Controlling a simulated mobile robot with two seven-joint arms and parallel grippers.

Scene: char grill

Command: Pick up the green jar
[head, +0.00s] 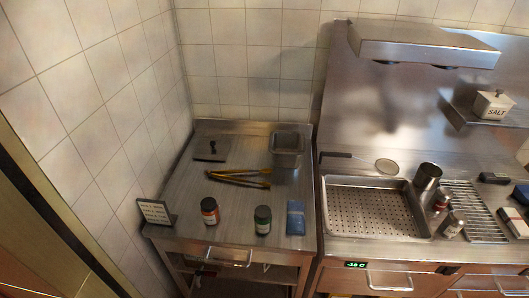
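The green jar (262,219) stands upright near the front of the left metal counter, in the head view. It has a dark lid and a green body. A jar with an orange-red label (210,211) stands to its left, and a blue packet (296,217) lies to its right, both apart from it. Neither of my grippers shows in the head view.
Yellow-handled tongs (238,179) lie behind the jars, with a metal container (287,150) at the back right. A small sign (155,212) stands at the front left. A perforated tray (375,208) sits on the right counter. A drawer handle (228,258) projects below the front edge.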

